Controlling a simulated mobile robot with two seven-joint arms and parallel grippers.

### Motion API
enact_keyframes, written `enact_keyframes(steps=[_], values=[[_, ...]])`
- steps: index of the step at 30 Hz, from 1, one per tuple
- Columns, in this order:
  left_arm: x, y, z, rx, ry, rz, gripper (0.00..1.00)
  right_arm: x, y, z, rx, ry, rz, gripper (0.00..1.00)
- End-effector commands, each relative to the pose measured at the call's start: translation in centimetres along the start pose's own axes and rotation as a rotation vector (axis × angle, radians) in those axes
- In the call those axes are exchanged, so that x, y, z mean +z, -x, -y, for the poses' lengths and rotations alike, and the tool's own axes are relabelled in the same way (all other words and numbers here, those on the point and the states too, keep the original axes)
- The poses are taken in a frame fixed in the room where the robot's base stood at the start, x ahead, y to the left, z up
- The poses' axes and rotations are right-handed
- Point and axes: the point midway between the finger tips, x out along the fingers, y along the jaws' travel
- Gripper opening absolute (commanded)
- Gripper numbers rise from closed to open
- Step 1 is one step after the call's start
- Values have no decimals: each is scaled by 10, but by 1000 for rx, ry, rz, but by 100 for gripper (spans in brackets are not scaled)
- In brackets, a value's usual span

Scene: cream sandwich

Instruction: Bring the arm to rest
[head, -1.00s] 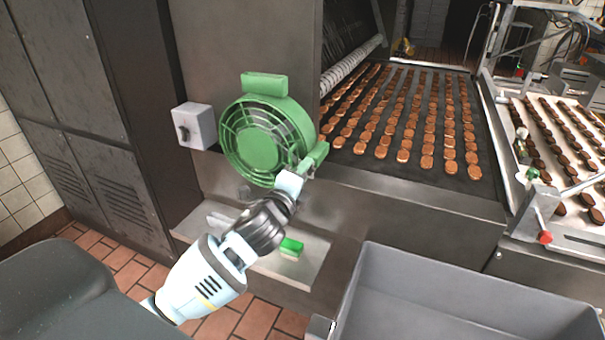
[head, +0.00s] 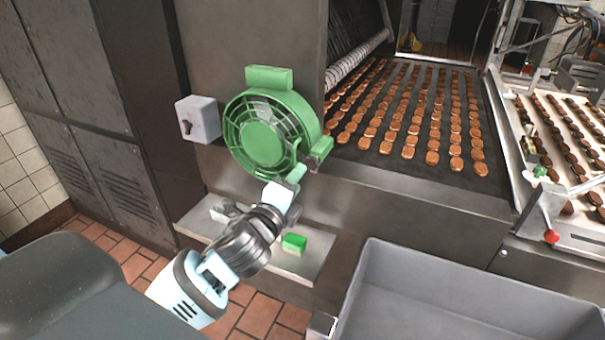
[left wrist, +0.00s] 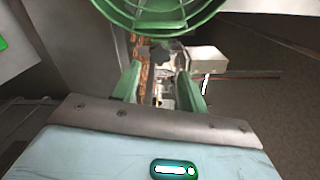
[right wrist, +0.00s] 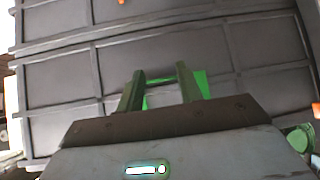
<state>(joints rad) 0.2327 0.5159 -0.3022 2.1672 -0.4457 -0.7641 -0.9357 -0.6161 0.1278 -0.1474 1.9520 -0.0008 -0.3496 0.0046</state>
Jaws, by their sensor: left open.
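My left arm comes in from the lower left in the head view. Its gripper (head: 308,163) is at the lower right edge of the green round fan (head: 264,135) on the machine's front. In the left wrist view the two green fingers (left wrist: 158,76) stand apart with nothing between them, and the fan's guard (left wrist: 160,12) fills the top. I cannot tell whether the gripper touches the fan. My right gripper (right wrist: 160,75) shows only in its wrist view, with its fingers apart. Green parts show behind them; I see nothing gripped.
A grey box with a knob (head: 198,119) is left of the fan. A green block (head: 294,243) lies on the low metal ledge (head: 300,265) under the arm. A large grey bin (head: 470,300) stands at lower right. Brown biscuits cover the dark conveyor (head: 400,165) beyond.

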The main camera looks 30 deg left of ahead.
Motion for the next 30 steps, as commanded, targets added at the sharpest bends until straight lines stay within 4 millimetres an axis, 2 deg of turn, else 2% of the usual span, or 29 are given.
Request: enact_keyframes(steps=[3,7,23,26,29,30], values=[[0,12,-1,2,0,-1,43,2,0,1,-1,-2,3,36],[0,18,0,1,0,1,43,2,0,1,-1,-3,3,36],[0,18,-1,2,3,-1,43,1,0,2,-2,-4,2,36],[-6,21,-14,29,46,-15,43,1,0,2,-2,-4,2,36],[-20,31,-50,104,167,-48,43,1,0,2,-2,-3,2,36],[-28,38,-70,146,238,-61,43,1,0,2,-2,-4,2,36]])
